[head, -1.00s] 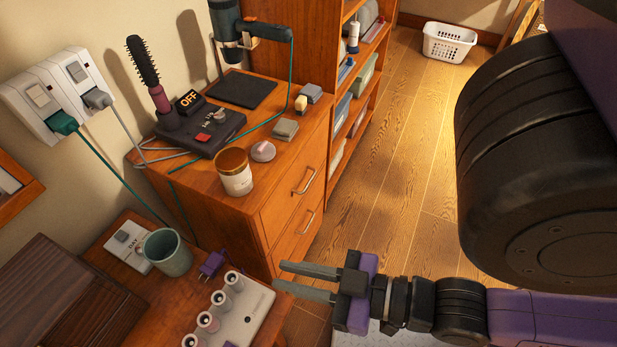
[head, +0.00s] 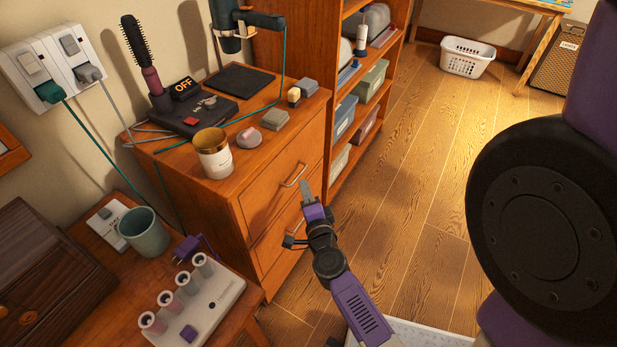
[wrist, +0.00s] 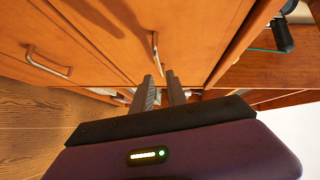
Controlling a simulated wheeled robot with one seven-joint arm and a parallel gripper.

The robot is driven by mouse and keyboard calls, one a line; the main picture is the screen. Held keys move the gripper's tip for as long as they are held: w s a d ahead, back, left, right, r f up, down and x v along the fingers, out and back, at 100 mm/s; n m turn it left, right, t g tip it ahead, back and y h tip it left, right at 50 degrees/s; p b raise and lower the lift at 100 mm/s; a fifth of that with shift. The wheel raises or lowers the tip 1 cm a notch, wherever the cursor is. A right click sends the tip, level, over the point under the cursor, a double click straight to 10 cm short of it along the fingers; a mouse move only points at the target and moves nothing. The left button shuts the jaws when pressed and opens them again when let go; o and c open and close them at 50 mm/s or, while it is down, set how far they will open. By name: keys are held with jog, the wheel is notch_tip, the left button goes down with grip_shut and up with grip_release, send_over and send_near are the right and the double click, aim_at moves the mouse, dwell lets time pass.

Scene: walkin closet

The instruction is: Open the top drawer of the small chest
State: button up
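The small chest (head: 255,205) is orange-brown wood and stands against the wall. Its top drawer (head: 283,180) sits flush and shut, with a metal bar handle (head: 296,175). My gripper (head: 306,188) is in front of the top drawer, close to that handle, and partly covers the lower drawer. In the wrist view the gripper's two fingers (wrist: 160,80) are apart with nothing between them. They point at the top drawer's handle (wrist: 156,52), which is just beyond the fingertips. The lower drawer's handle (wrist: 48,62) shows to the left.
On the chest stand a jar (head: 213,155), a black device with an OFF sign (head: 185,90) and small items. A side table with a cup (head: 144,232) and a white holder (head: 205,300) is at the front left. A shelf (head: 350,100) adjoins the chest. Floor to the right (head: 420,220) is clear.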

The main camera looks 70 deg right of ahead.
aim_at(300, 173)
jog(key=x, duration=0.7)
jog(key=shift+w+d, duration=0.15)
jog(key=shift+d, duration=0.25)
jog(key=shift+c, duration=0.2)
grip_shut()
jog(key=shift+f, duration=0.1)
dwell(0.9)
